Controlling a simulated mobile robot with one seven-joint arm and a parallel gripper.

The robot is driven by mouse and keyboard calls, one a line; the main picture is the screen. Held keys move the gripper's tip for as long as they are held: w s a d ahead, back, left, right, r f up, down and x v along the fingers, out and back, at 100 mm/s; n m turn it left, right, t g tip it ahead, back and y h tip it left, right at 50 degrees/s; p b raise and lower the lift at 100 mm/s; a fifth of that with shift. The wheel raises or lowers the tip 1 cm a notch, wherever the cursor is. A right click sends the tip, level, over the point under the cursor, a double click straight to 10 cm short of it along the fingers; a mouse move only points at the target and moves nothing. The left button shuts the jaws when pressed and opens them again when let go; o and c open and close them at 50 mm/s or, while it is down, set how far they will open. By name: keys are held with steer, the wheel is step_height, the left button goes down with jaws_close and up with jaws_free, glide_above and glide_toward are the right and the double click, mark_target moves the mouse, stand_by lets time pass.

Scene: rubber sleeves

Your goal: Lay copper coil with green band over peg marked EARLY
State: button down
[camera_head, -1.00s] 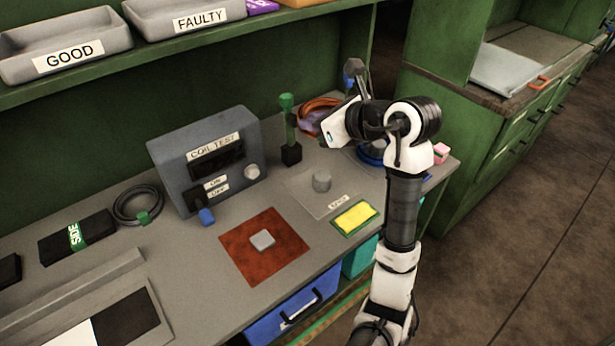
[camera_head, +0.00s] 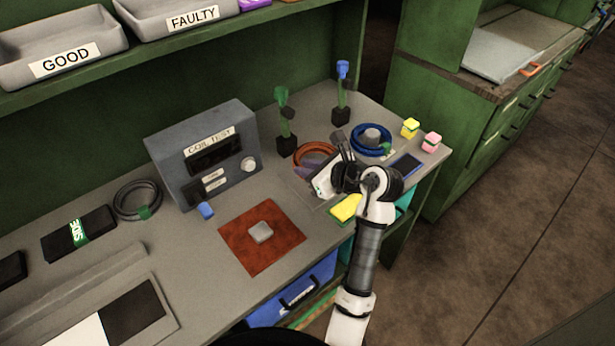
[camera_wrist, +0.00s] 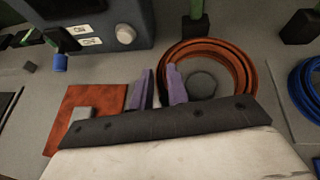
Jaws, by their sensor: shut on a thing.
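The copper coil (camera_head: 316,150) is an orange-brown ring on the right part of the bench, partly hidden behind my gripper in the head view. In the wrist view the copper coil (camera_wrist: 247,80) surrounds the top of a short grey peg (camera_wrist: 203,85). I cannot tell whether the coil rests on the bench or hangs above it. My gripper (camera_wrist: 160,88) has its purple fingers at the coil's left side and is shut on it. Its green band is not visible. The peg and its label are hidden in the head view.
A blue coil (camera_head: 358,140) lies around another peg to the right. Two stands, green-topped (camera_head: 286,140) and blue-topped (camera_head: 341,113), rise behind. The COIL TEST box (camera_head: 172,148) is to the left. A yellow sponge (camera_head: 345,208) lies near the front edge.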

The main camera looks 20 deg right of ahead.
steer(key=shift+f+p, duration=0.4)
steer(key=shift+f, duration=1.7)
steer(key=c, duration=1.6)
jaws_free()
steer(key=shift+c, duration=0.2)
steer(key=b+v, duration=0.4)
steer(key=v, duration=0.8)
steer(key=shift+d, duration=0.1)
